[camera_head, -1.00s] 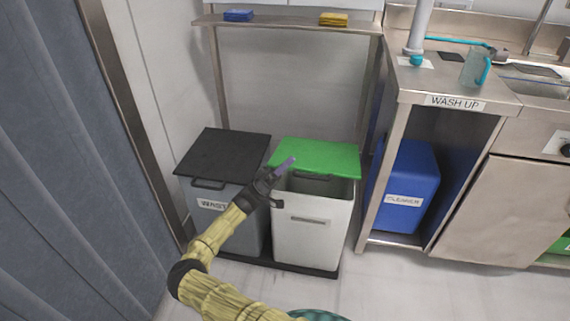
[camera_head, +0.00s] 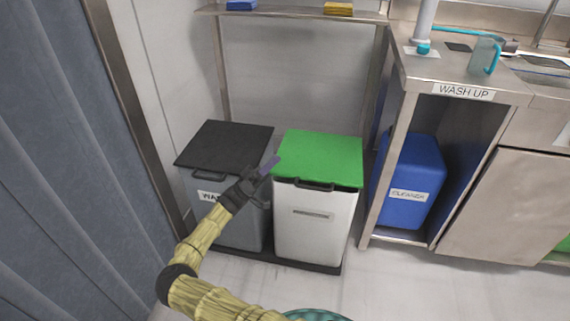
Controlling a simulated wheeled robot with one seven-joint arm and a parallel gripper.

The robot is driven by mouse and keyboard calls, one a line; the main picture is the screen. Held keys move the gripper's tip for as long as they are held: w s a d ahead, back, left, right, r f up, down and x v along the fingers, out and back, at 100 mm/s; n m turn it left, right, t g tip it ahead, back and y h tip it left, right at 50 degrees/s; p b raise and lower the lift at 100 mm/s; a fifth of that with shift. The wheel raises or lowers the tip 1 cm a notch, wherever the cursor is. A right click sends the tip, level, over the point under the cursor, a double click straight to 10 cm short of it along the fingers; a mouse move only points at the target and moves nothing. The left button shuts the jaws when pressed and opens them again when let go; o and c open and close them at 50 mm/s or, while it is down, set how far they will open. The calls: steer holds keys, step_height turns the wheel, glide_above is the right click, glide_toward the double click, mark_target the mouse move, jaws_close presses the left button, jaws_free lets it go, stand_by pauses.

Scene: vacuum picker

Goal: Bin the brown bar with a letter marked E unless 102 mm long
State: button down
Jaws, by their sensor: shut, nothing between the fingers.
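No brown bar and no letter E show in this view. What lies inside either bin is hidden.
A steel shelf (camera_head: 290,13) above the bins holds a blue item (camera_head: 241,5) and a yellow item (camera_head: 338,8). A blue container (camera_head: 411,180) stands under the "WASH UP" counter (camera_head: 455,80). A grey curtain (camera_head: 55,170) hangs at left.

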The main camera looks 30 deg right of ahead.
steer(key=w+a+b, duration=0.2)
steer(key=a, duration=0.6)
steer(key=shift+w+a+g+b, duration=0.2)
steer(key=shift+a+g+b, duration=0.1)
steer(key=shift+b, duration=0.1)
steer(key=shift+w+d, duration=0.1)
steer(key=shift+d, duration=0.05)
